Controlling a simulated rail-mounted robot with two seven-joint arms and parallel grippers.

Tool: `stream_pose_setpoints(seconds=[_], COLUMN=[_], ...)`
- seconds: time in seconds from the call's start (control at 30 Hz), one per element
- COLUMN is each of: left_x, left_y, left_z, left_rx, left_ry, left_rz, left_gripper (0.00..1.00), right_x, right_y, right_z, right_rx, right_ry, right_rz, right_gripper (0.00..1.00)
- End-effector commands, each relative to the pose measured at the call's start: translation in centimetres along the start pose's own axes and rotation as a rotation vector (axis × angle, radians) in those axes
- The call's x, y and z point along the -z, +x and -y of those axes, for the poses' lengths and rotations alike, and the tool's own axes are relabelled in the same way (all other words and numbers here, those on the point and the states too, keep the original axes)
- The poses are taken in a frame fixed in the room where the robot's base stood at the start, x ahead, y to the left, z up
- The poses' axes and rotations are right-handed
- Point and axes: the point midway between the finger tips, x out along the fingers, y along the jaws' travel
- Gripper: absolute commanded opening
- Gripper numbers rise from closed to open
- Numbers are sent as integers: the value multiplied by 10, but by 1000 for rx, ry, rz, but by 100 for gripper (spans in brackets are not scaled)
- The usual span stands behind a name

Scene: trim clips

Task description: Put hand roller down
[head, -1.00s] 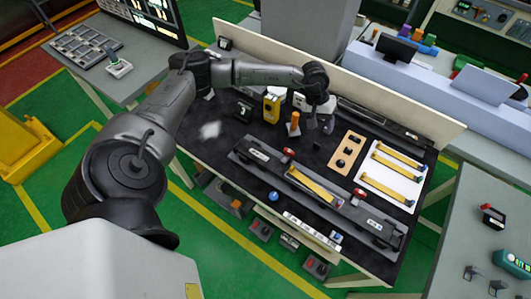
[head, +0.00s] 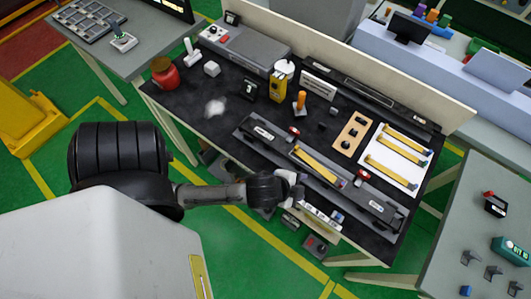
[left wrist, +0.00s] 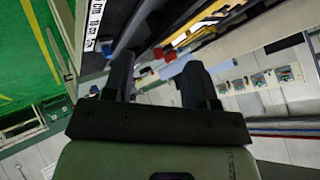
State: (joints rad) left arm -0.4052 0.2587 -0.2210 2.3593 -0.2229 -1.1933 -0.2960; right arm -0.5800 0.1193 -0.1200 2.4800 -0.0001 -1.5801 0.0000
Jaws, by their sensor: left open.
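The thing that looks most like the hand roller, an orange-handled tool (head: 299,101), stands upright on the black work surface behind the long fixture, to the right of a yellow device. Its lower end is small and unclear. My left gripper (head: 297,188) is at the table's near edge, in front of the fixture and well apart from this tool. In the left wrist view its two dark fingers (left wrist: 158,82) are spread with nothing held between them. My right gripper is in neither view.
The long dark fixture (head: 265,133) holds a yellow trim strip (head: 318,166). A white sheet (head: 374,173) with yellow strips lies at the right. A wooden block with holes (head: 350,134), the yellow device (head: 277,88) and a red jar (head: 164,74) stand on the table (head: 190,103).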

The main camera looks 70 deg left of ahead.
Motion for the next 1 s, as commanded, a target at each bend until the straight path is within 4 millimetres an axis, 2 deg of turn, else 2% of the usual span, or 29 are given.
stream_pose_setpoints(seconds=[0.03, 0.1, 0.3, 0.47, 1.0], left_x=[-17, -36, -64, -69, -69], left_y=[-12, -26, -56, -64, -64], left_z=[-16, -35, -64, -71, -71], left_rx=[-74, -157, -285, -312, -311], left_ry=[-118, -253, -465, -509, -506], left_rz=[76, 174, 350, 391, 390], left_gripper=[52, 52, 52, 52, 52], right_x=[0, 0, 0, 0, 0], right_y=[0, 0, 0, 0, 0], right_z=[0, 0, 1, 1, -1], right_rx=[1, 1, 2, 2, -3], right_ry=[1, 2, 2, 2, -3], right_rz=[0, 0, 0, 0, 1], right_gripper=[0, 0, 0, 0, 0])
